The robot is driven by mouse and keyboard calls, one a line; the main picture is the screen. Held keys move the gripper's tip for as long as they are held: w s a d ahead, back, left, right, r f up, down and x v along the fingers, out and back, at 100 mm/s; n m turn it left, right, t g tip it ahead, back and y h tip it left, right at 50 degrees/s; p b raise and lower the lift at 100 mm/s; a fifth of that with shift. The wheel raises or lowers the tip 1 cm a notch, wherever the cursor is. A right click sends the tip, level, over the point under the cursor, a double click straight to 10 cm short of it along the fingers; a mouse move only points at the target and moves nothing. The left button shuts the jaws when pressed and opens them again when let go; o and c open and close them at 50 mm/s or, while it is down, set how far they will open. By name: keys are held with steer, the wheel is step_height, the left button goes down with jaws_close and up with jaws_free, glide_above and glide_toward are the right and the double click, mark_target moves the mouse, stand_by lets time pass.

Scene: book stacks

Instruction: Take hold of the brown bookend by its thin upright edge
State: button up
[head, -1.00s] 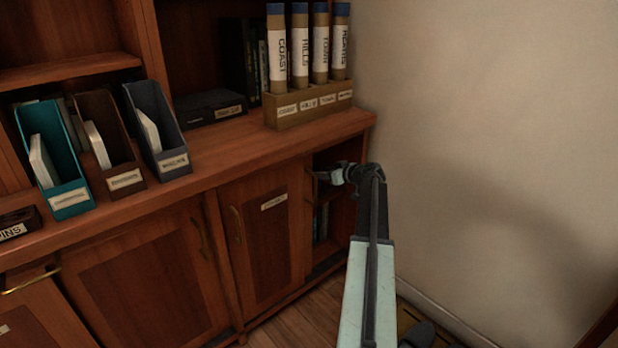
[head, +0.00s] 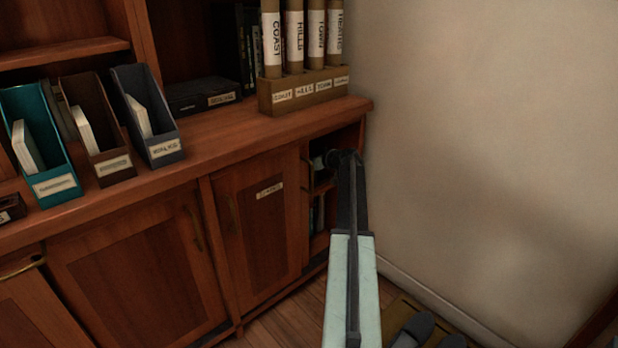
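I cannot make out the brown bookend in this view; the inside of the open cupboard (head: 322,240) at the right end of the cabinet is dark and partly covered by my arm. My gripper (head: 320,162) is at the upper part of that opening, above a small inner shelf (head: 321,187). It is small, dark and partly hidden behind my wrist, so its fingers and anything between them cannot be told.
Some dark books (head: 317,215) stand below the inner shelf. A closed door (head: 258,235) is left of the opening, and the wall (head: 460,130) is close on the right. Map tubes in a wooden rack (head: 303,92) stand on the counter above. Slippers (head: 413,330) lie on a mat.

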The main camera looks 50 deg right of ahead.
jaws_close()
stand_by(1.4)
